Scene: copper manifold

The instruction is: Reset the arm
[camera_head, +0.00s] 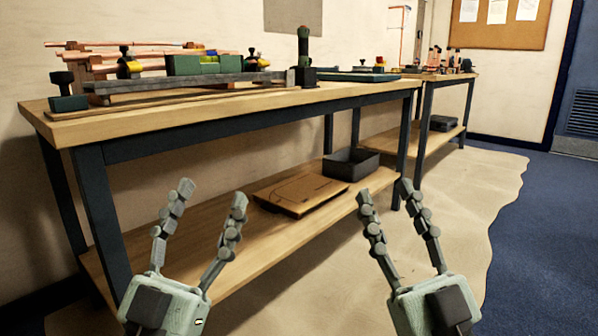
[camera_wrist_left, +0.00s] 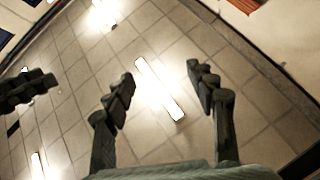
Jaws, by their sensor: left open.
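My left gripper (camera_head: 212,205) is open and empty, held upright with its fingers pointing up in front of the workbench. In the left wrist view its two fingers (camera_wrist_left: 160,85) stand apart with only the tiled ceiling and lights between them. My right gripper (camera_head: 385,195) is also open and empty, upright to the right of the left one. Neither gripper touches anything. The copper manifold work (camera_head: 88,62) lies on the bench top, with copper-coloured tubes, a green block (camera_head: 195,65) and yellow-and-black fittings.
The wooden workbench (camera_head: 150,125) has dark legs and a lower shelf holding a flat brown board (camera_head: 300,193) and a dark bin (camera_head: 350,163). A second bench (camera_head: 450,76) stands behind at the right. Beige sheeting and blue floor (camera_head: 555,220) lie open at the right.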

